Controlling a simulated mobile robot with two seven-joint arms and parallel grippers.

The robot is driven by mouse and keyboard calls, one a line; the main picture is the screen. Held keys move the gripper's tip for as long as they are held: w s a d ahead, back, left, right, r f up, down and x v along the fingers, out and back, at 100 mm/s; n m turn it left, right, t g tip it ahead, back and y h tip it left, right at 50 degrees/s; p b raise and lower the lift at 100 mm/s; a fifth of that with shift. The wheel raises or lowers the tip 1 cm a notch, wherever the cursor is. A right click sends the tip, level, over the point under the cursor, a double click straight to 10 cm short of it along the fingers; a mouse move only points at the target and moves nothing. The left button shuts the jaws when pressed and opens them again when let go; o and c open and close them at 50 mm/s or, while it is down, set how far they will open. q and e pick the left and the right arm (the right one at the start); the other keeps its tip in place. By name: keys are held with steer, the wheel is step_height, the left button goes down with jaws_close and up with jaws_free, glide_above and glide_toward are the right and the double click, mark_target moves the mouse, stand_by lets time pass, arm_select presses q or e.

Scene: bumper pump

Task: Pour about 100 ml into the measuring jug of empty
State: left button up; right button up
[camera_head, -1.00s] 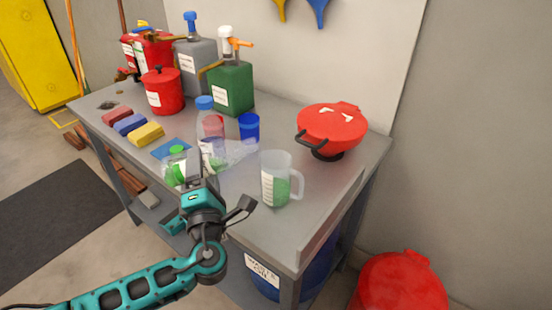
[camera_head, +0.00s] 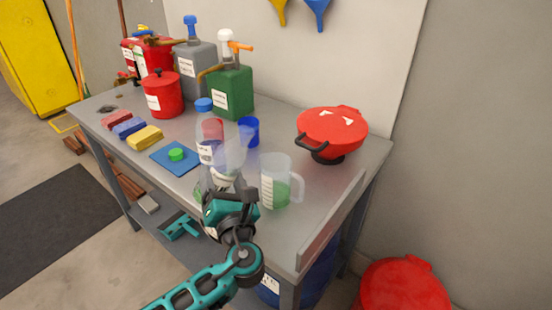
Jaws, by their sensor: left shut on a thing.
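The clear measuring jug (camera_head: 276,170) stands upright near the table's front right, with green liquid low inside it. My left gripper (camera_head: 229,196) is just left of the jug, apart from it in the picture. I cannot tell the container's exact tilt. A green cap (camera_head: 176,154) lies on a blue mat (camera_head: 165,163). My right gripper is not in view.
A blue cup (camera_head: 249,131) and a red funnel-topped pot (camera_head: 332,130) stand behind the jug. Green (camera_head: 231,91) and grey (camera_head: 195,68) pump canisters and a red can (camera_head: 162,94) are at the back. Coloured blocks (camera_head: 145,138) lie at the left.

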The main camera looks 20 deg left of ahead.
arm_select(q)
steer(key=n, duration=0.2)
steer(key=shift+d+r+n+g+p, duration=0.1)
steer(key=shift+r+n+g+p, duration=0.15)
steer(key=shift+n+g+p, duration=0.1)
steer(key=n, duration=0.2)
steer(key=d+n, duration=0.1)
steer(key=n, duration=0.1)
steer(key=shift+w+f+g, duration=0.25)
steer(key=shift+w+f, duration=0.05)
steer(key=shift+f, duration=0.05)
stand_by(2.1)
